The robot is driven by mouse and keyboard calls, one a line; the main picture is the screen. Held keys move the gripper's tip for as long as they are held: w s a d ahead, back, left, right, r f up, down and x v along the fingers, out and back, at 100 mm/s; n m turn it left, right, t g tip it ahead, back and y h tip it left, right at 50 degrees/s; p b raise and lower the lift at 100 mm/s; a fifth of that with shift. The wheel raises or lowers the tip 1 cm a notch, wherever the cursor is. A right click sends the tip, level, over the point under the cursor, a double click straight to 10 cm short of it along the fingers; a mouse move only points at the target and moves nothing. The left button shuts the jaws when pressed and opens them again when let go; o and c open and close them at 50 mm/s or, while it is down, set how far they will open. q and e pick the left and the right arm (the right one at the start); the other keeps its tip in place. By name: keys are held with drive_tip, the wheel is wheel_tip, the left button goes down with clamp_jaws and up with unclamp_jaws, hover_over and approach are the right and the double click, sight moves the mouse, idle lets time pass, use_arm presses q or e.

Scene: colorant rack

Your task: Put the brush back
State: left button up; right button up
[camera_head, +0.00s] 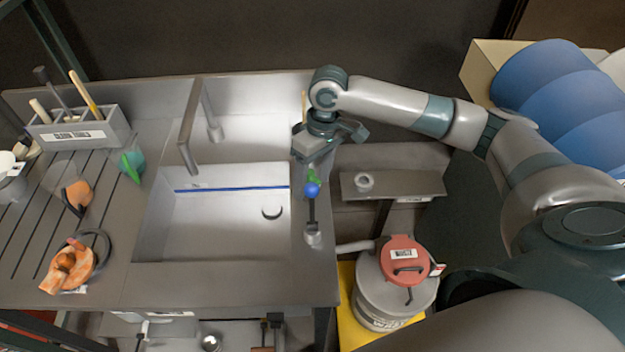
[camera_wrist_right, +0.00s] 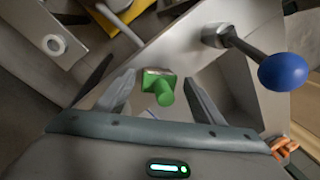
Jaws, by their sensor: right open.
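My right gripper (camera_head: 314,160) is over the counter strip to the right of the sink. In the right wrist view the gripper (camera_wrist_right: 160,88) is open, with a finger on each side of a small green piece (camera_wrist_right: 165,92). The green piece (camera_head: 315,177) also shows just below the gripper in the head view; I cannot tell whether it is a brush. A thin wooden stick (camera_head: 304,103) stands behind the gripper, its lower end hidden. A grey holder (camera_head: 98,131) with wooden and yellow handles stands at the back left. My left gripper is out of view.
A blue-knobbed lever (camera_head: 312,190) stands close in front of the gripper and at upper right in the wrist view (camera_wrist_right: 283,71). A tap (camera_head: 188,130) rises behind the sink (camera_head: 225,235). A red-lidded bucket (camera_head: 385,290) stands below right. Cups and orange items clutter the left drainboard.

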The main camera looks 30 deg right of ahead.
wheel_tip(320, 180, up, 12)
drive_tip(key=d+b, duration=0.2)
drive_tip(key=shift+w+f, duration=0.25)
drive_tip(key=shift+w, duration=0.15)
idle(1.2)
